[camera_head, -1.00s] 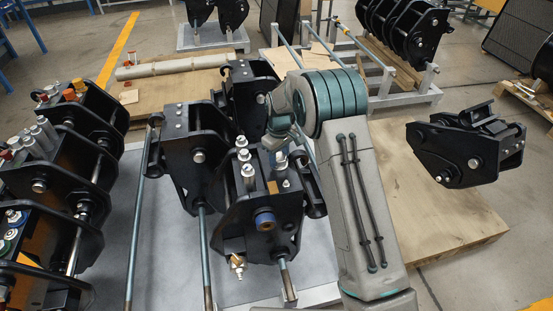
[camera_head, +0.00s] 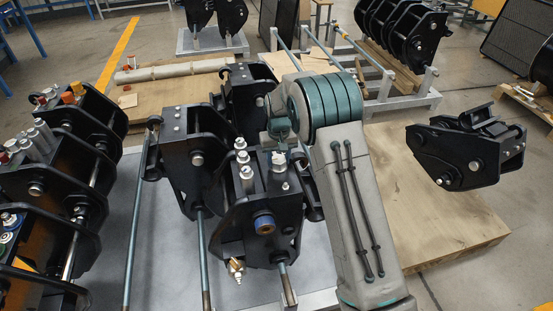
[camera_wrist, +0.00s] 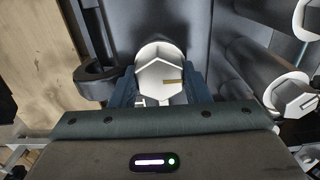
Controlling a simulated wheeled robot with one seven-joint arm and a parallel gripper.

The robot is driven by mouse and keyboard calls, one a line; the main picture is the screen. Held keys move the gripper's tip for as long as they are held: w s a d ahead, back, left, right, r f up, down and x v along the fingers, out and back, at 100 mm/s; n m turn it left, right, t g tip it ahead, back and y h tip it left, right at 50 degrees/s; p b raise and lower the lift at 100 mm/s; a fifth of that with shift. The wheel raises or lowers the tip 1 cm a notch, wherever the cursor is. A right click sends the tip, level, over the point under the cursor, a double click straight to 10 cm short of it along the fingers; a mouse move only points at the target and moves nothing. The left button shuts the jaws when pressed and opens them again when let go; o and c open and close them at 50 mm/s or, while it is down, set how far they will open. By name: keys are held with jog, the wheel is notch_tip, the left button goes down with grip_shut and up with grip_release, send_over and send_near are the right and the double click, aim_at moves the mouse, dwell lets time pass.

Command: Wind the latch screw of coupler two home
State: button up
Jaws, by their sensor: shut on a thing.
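The latch screw (camera_wrist: 152,82) shows in the wrist view as a pale metal hex head with a thin brass-coloured mark pointing right. My gripper (camera_wrist: 163,92) is shut on it, with one blue-grey finger on each side of the head. In the head view my gripper (camera_head: 280,158) is at the top right of the front black coupler (camera_head: 262,205), partly hidden by my arm. I cannot read a number on this coupler. How deep the screw sits is hidden.
Pale bolts (camera_head: 245,173) stand left of my gripper on the same coupler. Another black coupler (camera_head: 187,150) is close behind to the left. More couplers (camera_head: 85,165) fill the far left. A single coupler (camera_head: 468,150) sits on a wooden board (camera_head: 450,225) at right.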

aim_at(279, 159)
jog(key=shift+s+f, duration=0.15)
jog(key=shift+s, duration=0.05)
jog(key=o, duration=1)
jog(key=shift+c, duration=0.2)
jog(key=shift+w+r, duration=0.1)
jog(key=shift+r, duration=0.2)
notch_tip(279, 159, up, 13)
jog(key=shift+r, duration=0.2)
